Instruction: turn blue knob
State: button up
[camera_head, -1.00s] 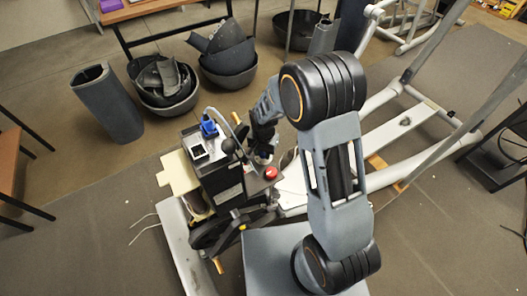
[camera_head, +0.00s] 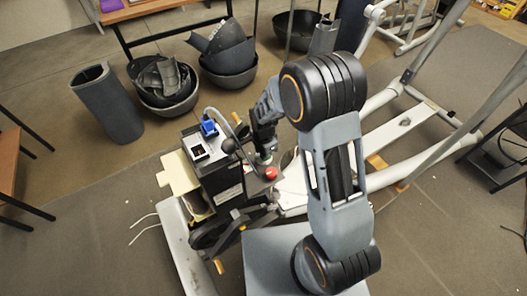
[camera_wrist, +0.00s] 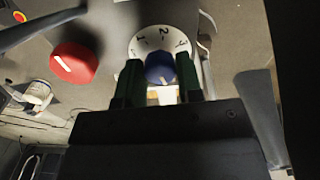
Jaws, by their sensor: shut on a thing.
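The blue knob (camera_wrist: 160,70) shows in the wrist view at the centre of a white round dial (camera_wrist: 140,42) with dark numerals. My gripper (camera_wrist: 160,84) has one dark green finger on each side of the knob and is shut on it. The knob's lower part is hidden by the fingers and the gripper body. In the head view my gripper (camera_head: 264,158) is at the right side of the dark machine box (camera_head: 222,172), and the blue knob is hidden there.
A red knob (camera_wrist: 74,63) sits left of the dial in the wrist view. In the head view a red button (camera_head: 271,174), a blue connector (camera_head: 209,128) and a cable are close to my gripper. Black bowls (camera_head: 229,65) stand on the floor behind.

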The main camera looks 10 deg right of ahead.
dwell(0.4)
jog(key=o, duration=0.9)
jog(key=shift+r, duration=0.1)
notch_tip(320, 180, up, 14)
jog(key=shift+f+p, duration=0.15)
jog(key=shift+p, duration=0.75)
